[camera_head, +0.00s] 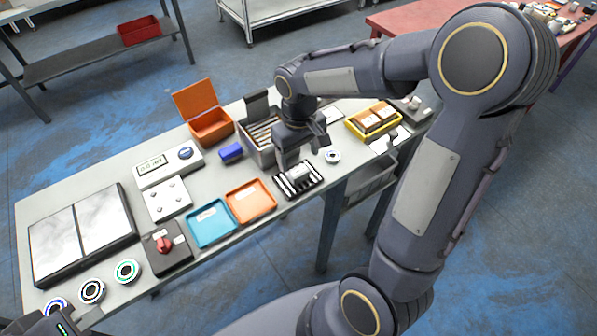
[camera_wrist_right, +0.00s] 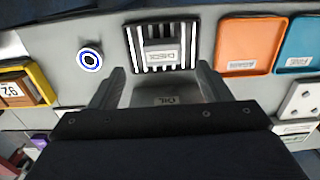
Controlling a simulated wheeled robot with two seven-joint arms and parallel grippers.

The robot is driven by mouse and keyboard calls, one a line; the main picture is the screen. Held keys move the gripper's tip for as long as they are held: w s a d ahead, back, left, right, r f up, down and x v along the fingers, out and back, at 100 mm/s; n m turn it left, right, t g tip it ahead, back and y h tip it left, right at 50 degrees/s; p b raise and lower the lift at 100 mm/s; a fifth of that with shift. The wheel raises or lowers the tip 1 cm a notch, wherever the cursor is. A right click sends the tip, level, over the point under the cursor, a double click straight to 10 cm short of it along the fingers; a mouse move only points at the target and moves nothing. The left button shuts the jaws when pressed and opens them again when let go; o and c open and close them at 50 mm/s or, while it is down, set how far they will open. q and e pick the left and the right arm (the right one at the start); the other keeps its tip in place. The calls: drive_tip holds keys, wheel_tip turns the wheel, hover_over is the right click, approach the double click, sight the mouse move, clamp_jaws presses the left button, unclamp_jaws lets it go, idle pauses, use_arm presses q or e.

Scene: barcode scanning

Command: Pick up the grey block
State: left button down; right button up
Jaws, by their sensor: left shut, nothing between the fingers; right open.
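My right gripper (camera_head: 301,154) hangs over the middle of the table with fingers apart. Another grey labelled piece (camera_wrist_right: 162,53) lies on the black-and-white striped tray (camera_head: 283,188), just beyond the fingertips. My left gripper (camera_head: 68,322) is shut and empty at the lower left edge, only partly in view.
Beside the striped tray lie an orange tray (camera_head: 250,215) and a blue tray (camera_head: 211,239). A grey slotted box (camera_head: 258,151) and an orange open box (camera_head: 211,132) stand behind. A yellow tray (camera_head: 357,129) is to the right, and a white ring (camera_head: 333,156) lies nearby.

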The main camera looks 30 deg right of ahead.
sight(299, 171)
wheel_tip(299, 171, down, 5)
drive_tip(key=shift+s+a+r, duration=0.1)
drive_tip(key=c, duration=1.1)
